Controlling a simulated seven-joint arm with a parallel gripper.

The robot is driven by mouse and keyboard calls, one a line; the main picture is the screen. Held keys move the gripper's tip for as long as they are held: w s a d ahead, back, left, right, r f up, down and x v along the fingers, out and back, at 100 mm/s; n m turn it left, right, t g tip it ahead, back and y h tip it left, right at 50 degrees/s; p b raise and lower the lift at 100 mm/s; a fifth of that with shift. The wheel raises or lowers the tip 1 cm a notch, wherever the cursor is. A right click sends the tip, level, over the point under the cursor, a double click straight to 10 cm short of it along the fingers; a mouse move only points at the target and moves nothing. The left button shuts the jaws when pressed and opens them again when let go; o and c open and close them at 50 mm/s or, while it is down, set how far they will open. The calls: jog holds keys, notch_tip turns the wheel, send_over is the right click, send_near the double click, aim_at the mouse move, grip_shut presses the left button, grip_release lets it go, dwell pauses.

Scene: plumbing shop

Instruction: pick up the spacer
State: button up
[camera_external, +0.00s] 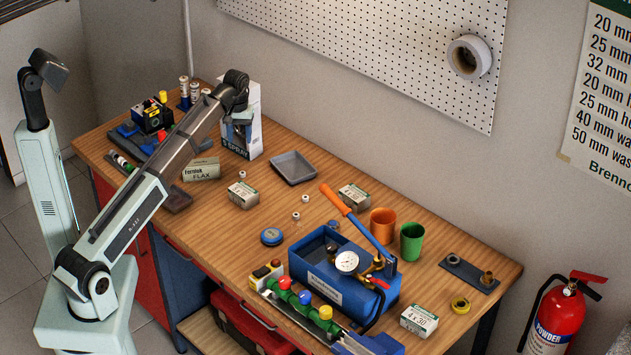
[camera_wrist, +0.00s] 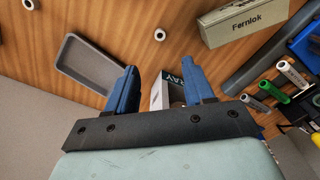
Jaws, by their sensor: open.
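Several small white spacer-like rings with dark holes lie on the wooden bench; I cannot tell which one is meant. One ring (camera_external: 242,174) lies between the grey tray and the Fernlok box. In the wrist view this appears to be the ring (camera_wrist: 160,34) beyond my fingertips, roughly in line with the gap. Two more rings, one (camera_external: 305,198) and another (camera_external: 296,216), lie nearer the bench middle. A ring (camera_wrist: 28,4) is cut by the wrist view's top edge. My gripper (camera_wrist: 158,72) is open with blue fingers, nothing between them, above the bench.
A white spray box (camera_external: 250,142) stands upright close behind my gripper. A grey tray (camera_external: 294,167), a Fernlok box (camera_external: 201,170) and a small carton (camera_external: 243,195) surround the nearest ring. A blue pump box (camera_external: 330,290) and two cups occupy the bench's right half.

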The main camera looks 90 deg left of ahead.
aim_at(245, 173)
jog(key=shift+n, duration=0.5)
jog(key=shift+f, duration=6.9)
grip_shut()
